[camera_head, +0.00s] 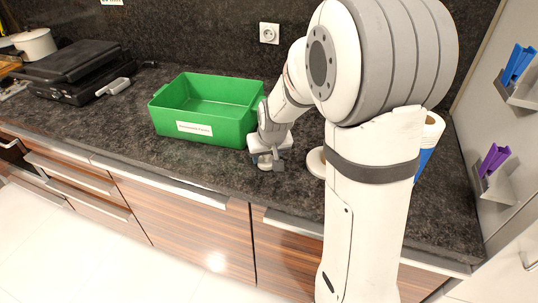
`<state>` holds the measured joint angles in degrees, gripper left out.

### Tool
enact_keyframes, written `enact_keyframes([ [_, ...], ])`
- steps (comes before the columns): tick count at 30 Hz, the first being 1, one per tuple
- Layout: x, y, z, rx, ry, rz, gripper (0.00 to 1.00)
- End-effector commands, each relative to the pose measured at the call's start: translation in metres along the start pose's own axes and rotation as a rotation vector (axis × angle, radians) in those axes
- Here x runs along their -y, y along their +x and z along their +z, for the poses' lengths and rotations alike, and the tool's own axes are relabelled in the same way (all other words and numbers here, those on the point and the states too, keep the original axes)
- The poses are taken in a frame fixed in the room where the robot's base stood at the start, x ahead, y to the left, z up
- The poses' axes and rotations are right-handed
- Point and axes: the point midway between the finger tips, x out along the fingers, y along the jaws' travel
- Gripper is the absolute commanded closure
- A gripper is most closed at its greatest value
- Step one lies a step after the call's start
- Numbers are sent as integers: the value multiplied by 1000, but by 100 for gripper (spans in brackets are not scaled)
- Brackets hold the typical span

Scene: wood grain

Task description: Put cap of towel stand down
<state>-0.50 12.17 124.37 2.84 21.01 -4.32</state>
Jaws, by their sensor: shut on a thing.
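My gripper (268,158) points down just above the counter, in front of the green box's right end. It is shut on a small pale piece (266,165), which looks like the cap of the towel stand. The fingers hide most of it, and I cannot tell whether it touches the counter. A paper towel roll (432,132) with a blue lower part stands upright at the right, partly hidden behind my arm. A white rounded disc (316,161) shows on the counter left of my arm column; I cannot tell whether it belongs to the stand.
An open green box (205,124) with a white label stands left of my gripper, close to my wrist. A black grill (77,70) and a white pot (34,44) are at the far left. Wall holders carry blue (517,64) and purple (493,159) items at the right.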

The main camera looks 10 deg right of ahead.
Motion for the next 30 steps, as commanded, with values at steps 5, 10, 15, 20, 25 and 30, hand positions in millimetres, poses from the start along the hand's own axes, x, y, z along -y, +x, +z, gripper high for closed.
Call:
enact_keyframes([
  [5,0,2,1,0,1,0,80],
  [10,0,5,2,0,1,0,80],
  [15,-1,4,2,0,1,1,41],
  [20,-1,4,2,0,1,1,31],
  [25,-1,4,2,0,2,1,31],
  [30,-1,-5,0,-4,2,1,31],
])
